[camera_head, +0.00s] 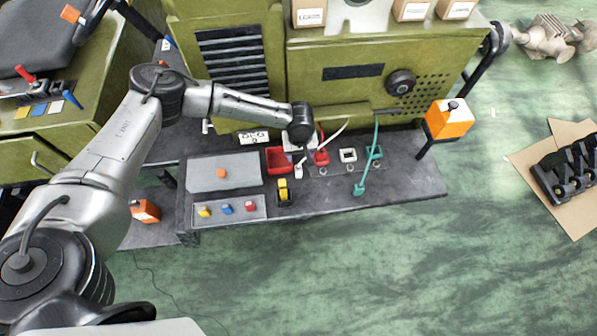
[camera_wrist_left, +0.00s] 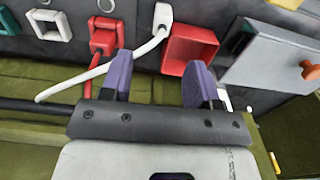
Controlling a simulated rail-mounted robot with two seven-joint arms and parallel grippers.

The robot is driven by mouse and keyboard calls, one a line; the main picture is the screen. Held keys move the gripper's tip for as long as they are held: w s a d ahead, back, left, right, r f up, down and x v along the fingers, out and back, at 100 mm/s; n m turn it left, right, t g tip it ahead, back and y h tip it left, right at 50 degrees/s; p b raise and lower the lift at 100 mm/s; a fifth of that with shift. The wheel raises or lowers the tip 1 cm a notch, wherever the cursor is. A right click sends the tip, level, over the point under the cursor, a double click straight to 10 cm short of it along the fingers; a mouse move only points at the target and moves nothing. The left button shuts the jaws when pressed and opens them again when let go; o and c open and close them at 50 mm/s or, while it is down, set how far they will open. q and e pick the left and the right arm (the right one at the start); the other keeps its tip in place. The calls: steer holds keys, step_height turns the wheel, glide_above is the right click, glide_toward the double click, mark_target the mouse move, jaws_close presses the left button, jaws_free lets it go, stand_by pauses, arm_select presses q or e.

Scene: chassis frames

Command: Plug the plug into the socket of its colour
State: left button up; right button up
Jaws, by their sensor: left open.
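The white plug (camera_wrist_left: 163,17) lies on the bench's dark top; its white cable (camera_wrist_left: 146,47) runs past the left finger in the wrist view. It also shows in the head view (camera_head: 298,171). My left gripper (camera_wrist_left: 158,78) is open, purple fingers spread, below the plug in the wrist view and empty; in the head view (camera_head: 299,146) its fingers are mostly hidden. The white socket (camera_head: 348,155) is empty. The red plug (camera_head: 321,156) is at the red socket (camera_wrist_left: 103,37).
A red open box (camera_wrist_left: 191,48) stands beside the white plug. A yellow-and-black switch (camera_head: 284,191), a grey box (camera_head: 224,172) and a coloured button panel (camera_head: 227,209) are to the left. The green machine (camera_head: 350,80) rises behind. Cables cross near the sockets.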

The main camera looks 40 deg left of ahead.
arm_select(q)
glide_above(299, 169)
steer(key=f, duration=0.4)
steer(key=shift+w+f, duration=0.2)
steer(key=shift+f, duration=0.15)
steer(key=shift+s+f+b, duration=0.15)
steer(key=shift+f+b, duration=0.05)
steer(key=shift+f, duration=1.15)
steer(key=shift+s+f+b, duration=0.15)
steer(key=shift+f+b, duration=0.05)
steer(key=shift+f, duration=1.1)
jaws_close()
steer(key=shift+r, duration=0.1)
